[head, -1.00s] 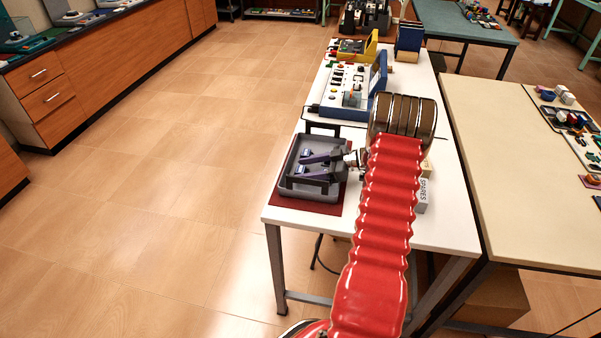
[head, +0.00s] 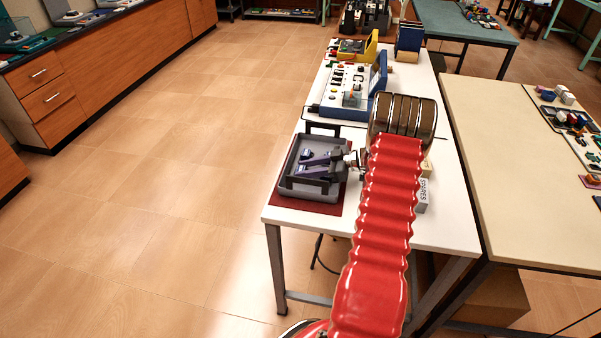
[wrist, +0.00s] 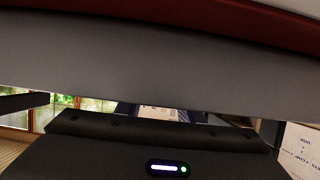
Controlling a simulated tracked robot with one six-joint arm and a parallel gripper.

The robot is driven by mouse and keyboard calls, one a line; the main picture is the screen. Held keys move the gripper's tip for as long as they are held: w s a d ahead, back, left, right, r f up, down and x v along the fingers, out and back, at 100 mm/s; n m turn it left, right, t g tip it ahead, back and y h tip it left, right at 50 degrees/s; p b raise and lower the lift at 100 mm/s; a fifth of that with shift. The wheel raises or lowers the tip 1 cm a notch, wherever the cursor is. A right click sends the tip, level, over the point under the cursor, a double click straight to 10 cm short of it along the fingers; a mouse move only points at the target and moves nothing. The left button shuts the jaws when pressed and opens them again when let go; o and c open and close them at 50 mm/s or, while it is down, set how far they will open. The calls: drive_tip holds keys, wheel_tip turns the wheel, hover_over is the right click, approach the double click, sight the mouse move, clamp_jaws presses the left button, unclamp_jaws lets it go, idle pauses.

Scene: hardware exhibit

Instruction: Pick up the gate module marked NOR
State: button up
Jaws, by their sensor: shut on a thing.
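A grey open tray (head: 288,188) stands on a dark red mat (head: 318,208) at the near left of the white table. Small dark bluish modules (head: 304,154) show inside it. No NOR marking can be read. My gripper (head: 312,164) reaches into the tray from the right, its dark fingers shut on a module that they largely hide. In the wrist view a grey wall (wrist: 160,62), apparently the tray's, crosses the picture with a dark red strip above it. What lies between the fingertips is hidden there.
Behind the tray stand a white control panel (head: 345,90) with a blue side and a yellow unit (head: 369,46). A box marked SPARES (head: 422,195) is right of my arm. A cream table (head: 500,150) stands to the right. The floor at left is clear.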

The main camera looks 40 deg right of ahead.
drive_tip(key=shift+c, duration=0.9)
drive_tip(key=shift+r, duration=0.15)
wheel_tip(320, 180, up, 10)
